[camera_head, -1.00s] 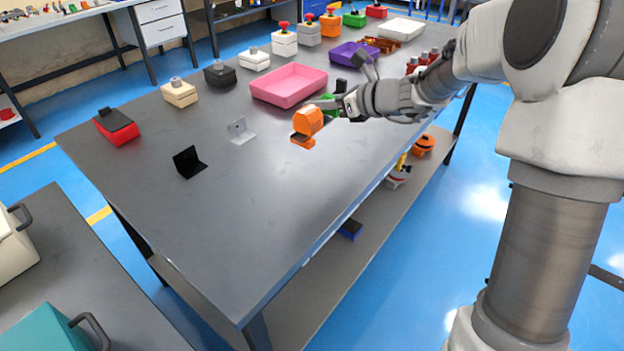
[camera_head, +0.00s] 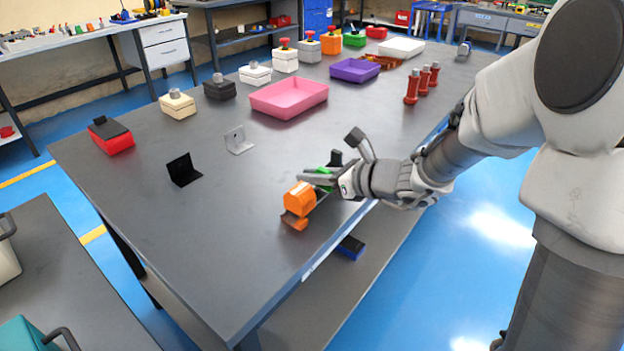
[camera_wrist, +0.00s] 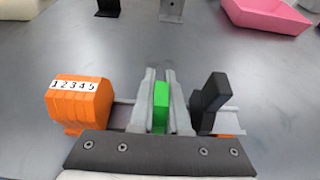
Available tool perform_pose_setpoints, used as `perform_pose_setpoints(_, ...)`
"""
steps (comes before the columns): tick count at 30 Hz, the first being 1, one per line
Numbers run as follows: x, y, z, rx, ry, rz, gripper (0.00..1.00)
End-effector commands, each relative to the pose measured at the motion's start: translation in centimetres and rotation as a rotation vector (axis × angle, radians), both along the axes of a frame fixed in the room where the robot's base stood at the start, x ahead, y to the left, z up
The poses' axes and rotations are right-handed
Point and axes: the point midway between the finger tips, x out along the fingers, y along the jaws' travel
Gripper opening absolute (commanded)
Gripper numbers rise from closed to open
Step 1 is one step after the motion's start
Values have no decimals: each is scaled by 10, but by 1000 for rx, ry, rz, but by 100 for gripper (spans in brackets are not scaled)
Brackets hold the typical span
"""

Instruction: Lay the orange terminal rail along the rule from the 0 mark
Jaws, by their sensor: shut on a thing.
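The orange terminal rail shows as an orange block (camera_head: 300,199) at its left end, numbered 1 to 5 in the wrist view (camera_wrist: 80,103). A green block (camera_wrist: 161,108) sits mid-rail, with a black piece (camera_wrist: 211,103) to its right and a grey strip (camera_wrist: 122,115) linking the parts. My gripper (camera_head: 322,180) is shut on the rail at the green block, its two fingers (camera_wrist: 160,76) on either side. The rail is over the table near its right edge; I cannot tell if it touches the top. I cannot make out the rule or its 0 mark.
The grey table (camera_head: 215,240) is clear at the near left. A black angle bracket (camera_head: 183,170) and a grey one (camera_head: 238,140) stand left of the rail. A red box (camera_head: 111,135), a pink tray (camera_head: 289,97) and red cylinders (camera_head: 423,83) stand farther back.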

Motion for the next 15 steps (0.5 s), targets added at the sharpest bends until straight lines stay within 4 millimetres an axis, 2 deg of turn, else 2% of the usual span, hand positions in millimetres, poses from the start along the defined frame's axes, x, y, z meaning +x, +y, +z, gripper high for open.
perform_pose_setpoints(8,0,0,-2,1,-2,0,0)
perform_pose_setpoints(9,0,0,-2,0,-1,0,16)
perform_pose_setpoints(14,0,0,-1,-1,-1,0,44)
perform_pose_setpoints(15,0,0,-1,-1,-1,0,44)
